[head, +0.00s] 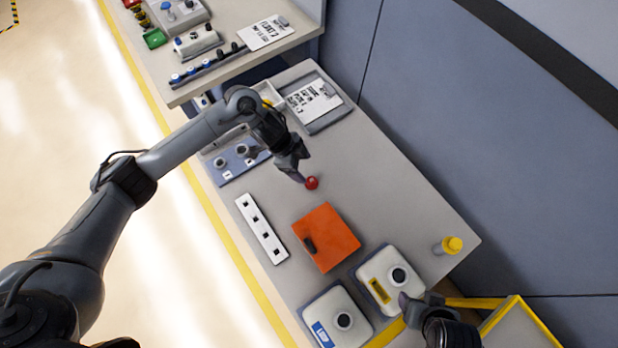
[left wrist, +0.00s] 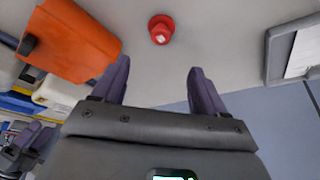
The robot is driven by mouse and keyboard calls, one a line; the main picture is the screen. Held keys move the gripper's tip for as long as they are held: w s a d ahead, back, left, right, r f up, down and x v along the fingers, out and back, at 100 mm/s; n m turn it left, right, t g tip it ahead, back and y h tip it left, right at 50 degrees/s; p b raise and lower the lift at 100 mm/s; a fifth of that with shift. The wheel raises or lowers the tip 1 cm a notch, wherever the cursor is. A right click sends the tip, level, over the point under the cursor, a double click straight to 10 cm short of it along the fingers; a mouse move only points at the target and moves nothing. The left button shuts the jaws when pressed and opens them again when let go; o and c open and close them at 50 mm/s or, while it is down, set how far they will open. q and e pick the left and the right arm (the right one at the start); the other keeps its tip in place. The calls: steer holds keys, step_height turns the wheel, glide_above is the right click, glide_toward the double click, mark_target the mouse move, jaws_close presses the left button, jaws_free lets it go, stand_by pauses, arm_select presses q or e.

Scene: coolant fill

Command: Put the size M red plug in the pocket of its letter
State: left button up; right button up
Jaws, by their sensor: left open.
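The red plug (head: 311,183) stands on the grey bench, right beside my left gripper's fingers in the head view. In the left wrist view the red plug (left wrist: 161,29) shows a pale mark on its top, too small to read. My left gripper (head: 302,171) is open and empty. In the left wrist view its fingers (left wrist: 158,78) are spread, with the plug ahead of the gap between them. A white strip (head: 262,229) with several dark square holes lies on the bench; no letters are readable. My right gripper (head: 416,300) is low in the head view; its opening is unclear.
An orange box (head: 326,237) with a dark handle lies near the strip. A blue-grey plate (head: 226,176) with round fittings lies left of my gripper. Two white canisters (head: 378,273) and a yellow-capped item (head: 450,245) stand towards the front. A grey tray (head: 335,117) holds a written sheet.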

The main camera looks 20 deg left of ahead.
mark_target(311, 180)
arm_select(q)
steer(key=x, duration=0.4)
steer(key=shift+a, duration=0.15)
steer(key=shift+a+b+x, duration=0.2)
steer(key=shift+x, duration=1.4)
steer(key=shift+a+b+x, duration=0.15)
steer(key=shift+b+x, duration=0.05)
steer(key=shift+x, duration=1.45)
steer(key=shift+s+f, duration=0.15)
steer(key=shift+s, duration=0.05)
steer(key=c, duration=1.1)
steer(key=shift+c, duration=0.2)
